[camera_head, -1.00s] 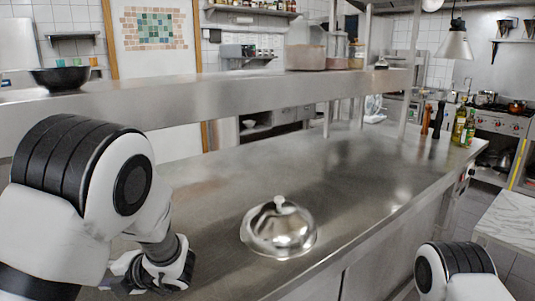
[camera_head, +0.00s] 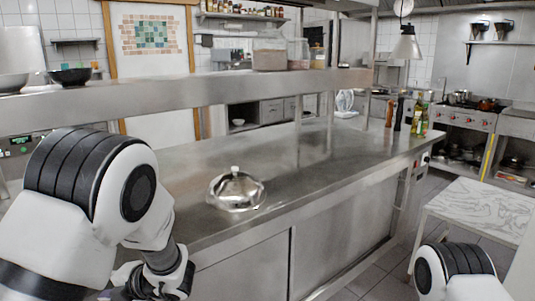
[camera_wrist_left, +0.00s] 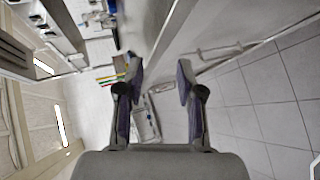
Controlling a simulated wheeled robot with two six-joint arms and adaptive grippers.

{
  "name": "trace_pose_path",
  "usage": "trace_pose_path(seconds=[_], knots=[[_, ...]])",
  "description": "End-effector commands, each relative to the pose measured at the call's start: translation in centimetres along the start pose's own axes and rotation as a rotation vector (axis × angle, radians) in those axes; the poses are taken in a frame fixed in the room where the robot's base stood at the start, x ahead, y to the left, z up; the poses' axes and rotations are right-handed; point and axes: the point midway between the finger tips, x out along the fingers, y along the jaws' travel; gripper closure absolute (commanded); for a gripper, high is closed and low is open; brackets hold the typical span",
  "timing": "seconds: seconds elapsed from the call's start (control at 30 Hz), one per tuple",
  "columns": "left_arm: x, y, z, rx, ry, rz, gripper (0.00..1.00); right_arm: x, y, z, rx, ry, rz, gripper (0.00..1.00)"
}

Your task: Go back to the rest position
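My left arm comes in from the left in the head view, bent at a large black and white joint. My left gripper (camera_wrist_left: 158,70) shows in the left wrist view with its two fingers apart and nothing between them, above the tiled floor. In the head view the gripper is mostly cut off by the bottom edge. Only a joint of my right arm shows at the lower right of the head view; my right gripper is out of sight. A silver cloche (camera_head: 236,191) stands on the steel counter (camera_head: 310,160), apart from my left arm.
A steel shelf (camera_head: 250,86) runs above the counter, with a dark bowl (camera_head: 70,77) on it. Bottles (camera_head: 418,117) stand at the counter's far right end. A marble-topped table (camera_head: 485,208) stands at the right. Tiled floor (camera_head: 375,270) lies between it and the counter.

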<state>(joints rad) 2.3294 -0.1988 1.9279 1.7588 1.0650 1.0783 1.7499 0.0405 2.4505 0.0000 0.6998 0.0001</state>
Motion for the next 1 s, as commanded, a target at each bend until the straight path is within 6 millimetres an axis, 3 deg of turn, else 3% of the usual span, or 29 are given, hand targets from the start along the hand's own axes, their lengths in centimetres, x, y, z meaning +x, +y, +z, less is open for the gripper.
trace_pose_path(seconds=[0.37, 0.47, 0.67, 0.77, 0.83, 0.9, 1.0], knots=[[4.7, -8.6, -4.6, 0.254, 0.059, -0.060, 0.63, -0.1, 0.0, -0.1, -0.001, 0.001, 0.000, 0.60], [6.4, -12.2, -6.4, 0.442, 0.010, -0.089, 0.63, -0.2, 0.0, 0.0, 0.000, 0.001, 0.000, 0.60], [8.1, -21.6, -11.3, 1.039, -0.239, -0.220, 0.63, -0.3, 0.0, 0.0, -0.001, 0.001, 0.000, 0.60], [6.7, -27.6, -15.4, 1.457, -0.501, -0.326, 0.63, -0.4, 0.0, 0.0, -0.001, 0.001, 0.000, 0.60], [4.2, -31.4, -18.6, 1.758, -0.764, -0.387, 0.63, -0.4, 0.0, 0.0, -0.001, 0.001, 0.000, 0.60], [1.0, -33.7, -21.0, 2.006, -1.059, -0.390, 0.63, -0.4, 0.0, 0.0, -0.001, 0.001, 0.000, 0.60], [-3.0, -35.1, -23.0, 2.257, -1.436, -0.289, 0.63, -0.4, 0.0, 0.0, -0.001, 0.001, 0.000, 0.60]])
